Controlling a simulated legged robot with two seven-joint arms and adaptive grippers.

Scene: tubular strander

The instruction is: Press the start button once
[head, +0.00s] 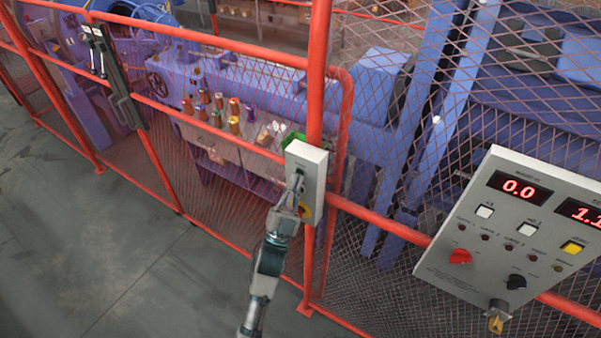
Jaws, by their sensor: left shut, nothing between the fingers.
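A small light grey button box (308,160) is mounted on the red fence post near the middle of the head view. My left gripper (299,177) is shut and empty, with its fingertips at the front face of this box. I cannot tell whether the tips touch it. The gripper covers part of the face, and no start button shows clearly there. My right gripper is not in view.
A larger control panel (480,262) with red displays, knobs and buttons hangs on the fence at the right. Red rails and mesh (400,140) stand before the blue machine (260,85). A black latch (122,90) is on the left fence. Grey floor (90,230) at lower left is clear.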

